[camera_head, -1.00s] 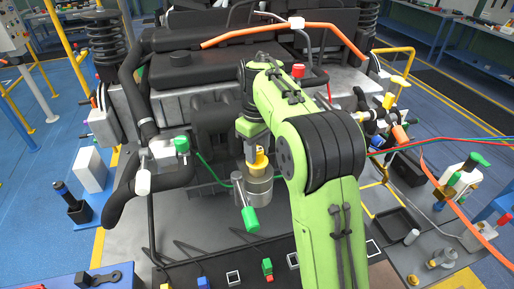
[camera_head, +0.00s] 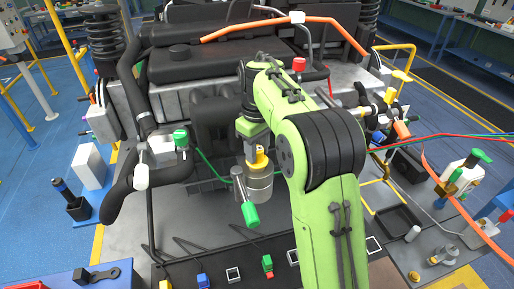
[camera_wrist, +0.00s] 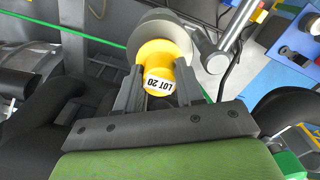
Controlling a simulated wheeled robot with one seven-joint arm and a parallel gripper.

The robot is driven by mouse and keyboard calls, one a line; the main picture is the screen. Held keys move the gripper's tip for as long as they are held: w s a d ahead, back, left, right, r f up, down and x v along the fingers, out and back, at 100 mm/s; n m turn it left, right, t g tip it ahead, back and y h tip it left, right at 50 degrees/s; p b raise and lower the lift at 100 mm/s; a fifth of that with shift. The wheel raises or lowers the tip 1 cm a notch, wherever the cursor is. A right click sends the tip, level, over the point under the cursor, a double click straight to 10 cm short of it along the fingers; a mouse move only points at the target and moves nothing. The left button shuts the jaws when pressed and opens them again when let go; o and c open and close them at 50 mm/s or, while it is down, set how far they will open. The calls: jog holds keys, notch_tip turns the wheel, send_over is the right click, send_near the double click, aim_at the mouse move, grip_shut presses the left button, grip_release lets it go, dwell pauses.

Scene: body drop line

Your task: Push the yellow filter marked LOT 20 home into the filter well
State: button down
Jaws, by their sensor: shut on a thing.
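The yellow filter (camera_wrist: 162,72) marked LOT 20 shows in the wrist view, its label facing the camera. My gripper (camera_wrist: 165,95) has its two dark fingers on either side of the filter and is shut on it. The far end of the filter meets the grey round filter well (camera_wrist: 158,32); how deep it sits cannot be told. In the head view the yellow filter (camera_head: 261,156) stands at the top of the metal filter well (camera_head: 259,183), under my gripper (camera_head: 255,140). A lever with a green handle (camera_head: 249,214) hangs from the well's side.
A thin green cable (camera_head: 208,168) runs to the well from the left. Black hoses (camera_head: 125,200) and a green-capped fitting (camera_head: 180,139) stand left. An orange hose (camera_head: 475,222) and a black tray (camera_head: 400,219) lie right. Small coloured blocks (camera_head: 267,266) line the front edge.

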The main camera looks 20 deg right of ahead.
jog(key=shift+f+b, duration=0.45)
jog(key=shift+f, duration=0.3)
jog(key=c, duration=0.6)
grip_release()
jog(key=shift+r, duration=0.1)
notch_tip(320, 180, up, 15)
jog(key=p, duration=0.5)
jog(key=s+m+t+b, duration=0.2)
jog(key=s+b, duration=0.2)
jog(key=s, duration=0.5)
jog(key=s+f+m+t+b, duration=0.1)
jog(key=s+f, duration=0.4)
jog(key=s, duration=0.1)
jog(key=s+f+m+t+b, duration=0.1)
jog(key=s+f+b, duration=0.1)
jog(key=s+f, duration=0.3)
jog(key=s+f+m+t+b, duration=0.1)
jog(key=s+f+m+b, duration=0.1)
jog(key=s+f, duration=0.4)
jog(key=shift+s+t, duration=0.3)
jog(key=shift+s, duration=0.8)
